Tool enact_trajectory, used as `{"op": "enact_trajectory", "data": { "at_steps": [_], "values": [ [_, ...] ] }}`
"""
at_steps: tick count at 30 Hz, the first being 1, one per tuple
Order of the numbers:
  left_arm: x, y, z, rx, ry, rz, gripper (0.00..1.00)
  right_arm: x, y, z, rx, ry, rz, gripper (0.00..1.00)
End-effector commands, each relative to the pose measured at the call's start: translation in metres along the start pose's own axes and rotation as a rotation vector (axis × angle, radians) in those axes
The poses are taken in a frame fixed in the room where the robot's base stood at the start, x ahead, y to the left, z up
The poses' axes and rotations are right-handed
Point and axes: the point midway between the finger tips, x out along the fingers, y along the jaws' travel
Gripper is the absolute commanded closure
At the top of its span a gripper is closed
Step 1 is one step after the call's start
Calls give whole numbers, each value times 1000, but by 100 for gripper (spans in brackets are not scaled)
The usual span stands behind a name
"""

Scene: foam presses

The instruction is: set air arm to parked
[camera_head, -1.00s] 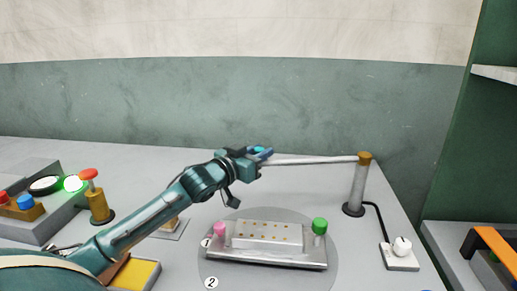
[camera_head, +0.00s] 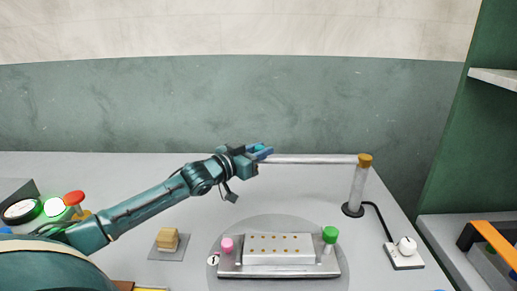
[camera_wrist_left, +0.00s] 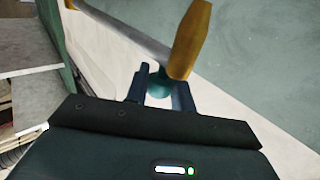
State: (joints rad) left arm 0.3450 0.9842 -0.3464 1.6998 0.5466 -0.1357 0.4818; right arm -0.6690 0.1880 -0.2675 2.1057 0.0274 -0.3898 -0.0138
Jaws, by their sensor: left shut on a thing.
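The air arm's pale bar (camera_head: 310,159) extends left from the orange cap of a grey post (camera_head: 357,188) on the table. In the left wrist view the bar (camera_wrist_left: 125,35) ends at an orange handle (camera_wrist_left: 188,42) by my fingers. My left gripper (camera_head: 262,151) is at the bar's free left end, above the table behind the press fixture. My right gripper is not in view.
A plate fixture with pink and green knobs (camera_head: 279,248) sits on a round disc in front. A wooden block on a grey pad (camera_head: 168,240) lies left of it. A white switch box (camera_head: 404,252) is at the right edge. The table's back is clear.

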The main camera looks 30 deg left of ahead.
Motion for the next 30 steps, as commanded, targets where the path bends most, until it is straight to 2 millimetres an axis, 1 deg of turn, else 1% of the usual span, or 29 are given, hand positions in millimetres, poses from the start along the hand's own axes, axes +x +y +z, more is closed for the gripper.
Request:
{"op": "enact_trajectory", "data": {
  "at_steps": [1, 14, 15, 22, 30],
  "values": [
    [0, -3, -3, 2, 3, -4, 100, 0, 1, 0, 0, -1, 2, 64],
    [1, -5, -4, 3, 6, -7, 100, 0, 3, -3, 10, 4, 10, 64],
    [1, -5, -5, 3, 6, -7, 75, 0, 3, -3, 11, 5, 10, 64],
    [1, -4, -4, 2, 4, -4, 56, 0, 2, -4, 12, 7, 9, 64],
    [0, -2, -2, 1, 2, -2, 55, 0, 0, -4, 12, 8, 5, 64]
  ]
}}
